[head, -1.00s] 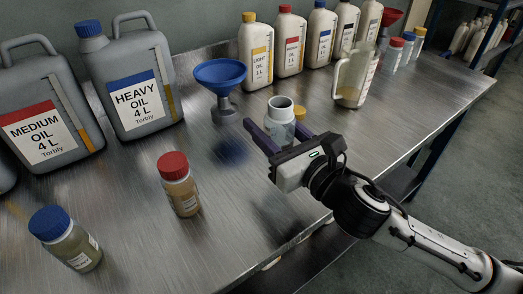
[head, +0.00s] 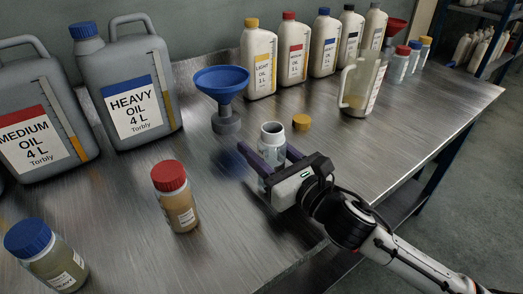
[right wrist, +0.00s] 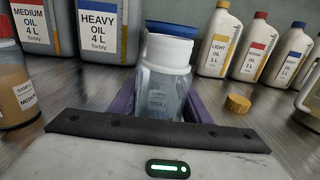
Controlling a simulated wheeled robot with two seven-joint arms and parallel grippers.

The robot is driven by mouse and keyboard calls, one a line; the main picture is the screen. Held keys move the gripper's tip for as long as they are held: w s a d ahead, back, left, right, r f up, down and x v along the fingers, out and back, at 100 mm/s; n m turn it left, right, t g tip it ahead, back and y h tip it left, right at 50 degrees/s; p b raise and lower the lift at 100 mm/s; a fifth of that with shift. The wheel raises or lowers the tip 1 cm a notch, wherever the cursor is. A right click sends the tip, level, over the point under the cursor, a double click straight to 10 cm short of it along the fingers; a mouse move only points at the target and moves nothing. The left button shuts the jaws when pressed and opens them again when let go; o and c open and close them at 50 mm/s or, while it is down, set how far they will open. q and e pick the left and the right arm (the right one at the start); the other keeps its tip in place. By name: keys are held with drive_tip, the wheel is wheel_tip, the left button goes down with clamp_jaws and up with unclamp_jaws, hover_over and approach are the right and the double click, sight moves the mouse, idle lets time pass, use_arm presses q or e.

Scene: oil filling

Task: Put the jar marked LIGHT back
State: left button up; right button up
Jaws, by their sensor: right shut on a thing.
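An open, clear jar with a white neck (head: 272,133) is between the fingers of my right gripper (head: 268,165). It also shows in the right wrist view (right wrist: 166,85), upright, with purple fingers on both sides. Its label faces away and shows through the wall; the word is hard to read. The jar looks empty or nearly so. Its base is hidden by the gripper, so I cannot tell whether it touches the table. A yellow cap (head: 301,122) lies on the table just right of the jar. My left gripper is not in view.
A blue funnel (head: 221,84) stands behind the jar. Red-capped (head: 175,196) and blue-capped (head: 47,256) sample jars stand at front left. Large oil cans (head: 130,85) and a row of bottles (head: 258,62) line the back. A clear jug (head: 361,88) stands right.

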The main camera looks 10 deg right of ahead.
sight(281, 165)
drive_tip(key=shift+f, duration=0.2)
drive_tip(key=o, duration=1.1)
drive_tip(key=shift+o, duration=0.2)
drive_tip(key=shift+r, duration=0.1)
drive_tip(key=shift+r, duration=0.2)
drive_tip(key=v, duration=1.1)
drive_tip(key=shift+f, duration=0.25)
drive_tip(key=shift+s+d+r, duration=0.1)
drive_tip(key=shift+s+d, duration=0.05)
drive_tip(key=shift+s, duration=0.3)
